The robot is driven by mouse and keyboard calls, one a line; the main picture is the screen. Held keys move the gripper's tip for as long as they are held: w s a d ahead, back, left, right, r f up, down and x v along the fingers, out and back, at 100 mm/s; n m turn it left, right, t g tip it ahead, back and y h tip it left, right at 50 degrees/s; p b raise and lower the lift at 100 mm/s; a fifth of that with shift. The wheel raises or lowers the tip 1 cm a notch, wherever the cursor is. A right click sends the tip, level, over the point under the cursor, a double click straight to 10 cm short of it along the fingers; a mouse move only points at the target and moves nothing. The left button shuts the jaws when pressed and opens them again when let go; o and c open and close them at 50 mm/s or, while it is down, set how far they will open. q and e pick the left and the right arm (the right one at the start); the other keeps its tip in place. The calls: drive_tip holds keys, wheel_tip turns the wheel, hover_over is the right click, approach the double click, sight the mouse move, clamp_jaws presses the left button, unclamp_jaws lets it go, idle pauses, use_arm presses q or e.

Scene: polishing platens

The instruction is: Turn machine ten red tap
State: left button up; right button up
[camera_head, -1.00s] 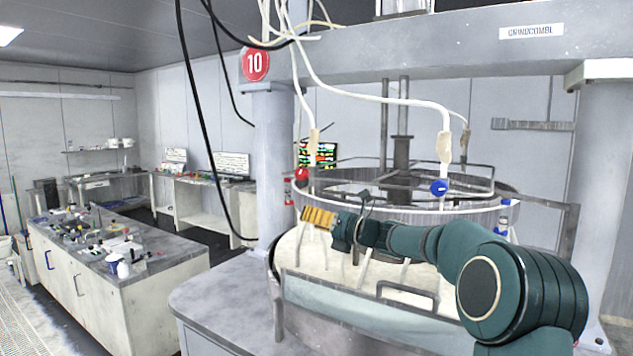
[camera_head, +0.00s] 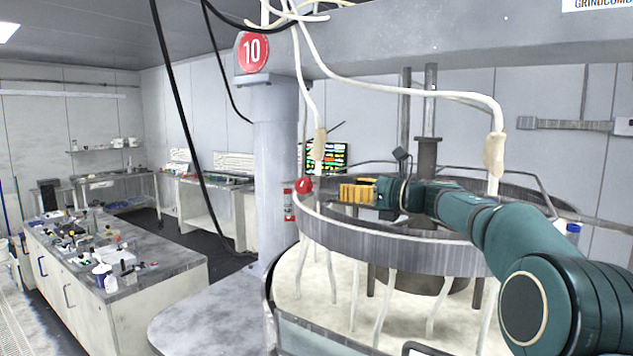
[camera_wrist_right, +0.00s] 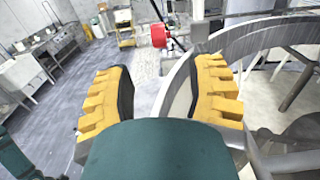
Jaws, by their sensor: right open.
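The red tap (camera_head: 304,185) is a round red knob on the left rim of the machine's metal ring (camera_head: 390,245). The number 10 sign (camera_head: 252,51) is on the column above and left of it. My right gripper (camera_head: 345,192) has yellow fingers and is just right of the tap, level with it and pointing at it. My left gripper is not in view.
The ring stands above a pale round platen (camera_head: 340,290) with several white tubes hanging down. White hoses (camera_head: 400,75) and black cables hang from the overhead beam. A workbench (camera_head: 150,290) with small items is at the left. A blue tap (camera_head: 573,228) is at the right.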

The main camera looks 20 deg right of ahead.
sight(309, 183)
drive_tip(key=p+x, duration=0.3)
drive_tip(key=x, duration=1)
drive_tip(key=shift+w+a+r+p, duration=0.1)
drive_tip(key=shift+a+p, duration=0.2)
clamp_jaws()
